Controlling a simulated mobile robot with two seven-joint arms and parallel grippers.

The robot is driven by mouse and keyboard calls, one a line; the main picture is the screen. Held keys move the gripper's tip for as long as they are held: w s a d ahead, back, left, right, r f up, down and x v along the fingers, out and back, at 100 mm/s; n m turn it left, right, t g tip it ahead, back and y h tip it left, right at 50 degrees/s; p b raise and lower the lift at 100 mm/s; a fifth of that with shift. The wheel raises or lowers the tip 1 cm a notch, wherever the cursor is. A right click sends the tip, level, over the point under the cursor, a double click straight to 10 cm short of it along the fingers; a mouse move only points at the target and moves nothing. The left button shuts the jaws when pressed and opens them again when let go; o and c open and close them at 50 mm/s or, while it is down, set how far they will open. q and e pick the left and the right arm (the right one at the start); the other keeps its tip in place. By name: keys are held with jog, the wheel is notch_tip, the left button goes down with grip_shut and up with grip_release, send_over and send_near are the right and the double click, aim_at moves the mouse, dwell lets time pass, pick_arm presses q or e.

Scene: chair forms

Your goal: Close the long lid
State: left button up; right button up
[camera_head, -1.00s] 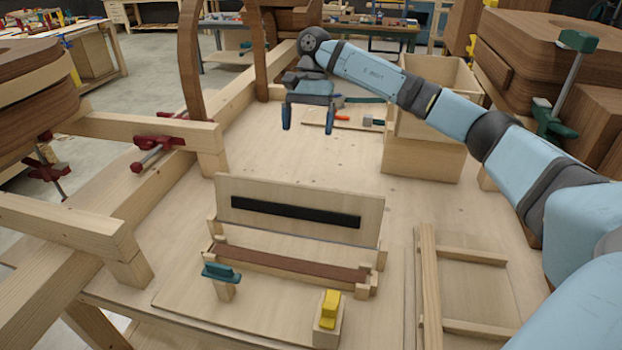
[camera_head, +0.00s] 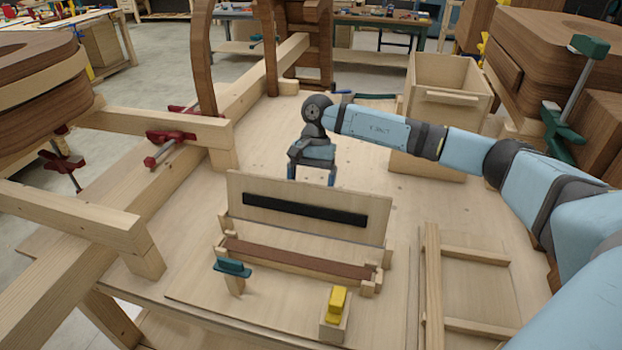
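The long lid (camera_head: 300,232) is a pale wooden board with a black strip across its face. It stands upright, open, at the back of a long low wooden box (camera_head: 295,264) with a brown inside. My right gripper (camera_head: 312,176) is just behind the lid's top edge, pointing down. Its two fingers are apart with nothing seen between them; the fingertips are partly hidden by the lid. I cannot tell whether they touch it. My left gripper is not in view.
A teal-topped block (camera_head: 232,267) and a yellow-topped block (camera_head: 337,303) stand in front of the box. A wooden frame (camera_head: 432,285) lies to the right. A wooden bin (camera_head: 440,110) stands behind right. Red clamps (camera_head: 170,140) are at left. The board behind the lid is mostly clear.

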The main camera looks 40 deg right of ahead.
jog(key=c, duration=1.3)
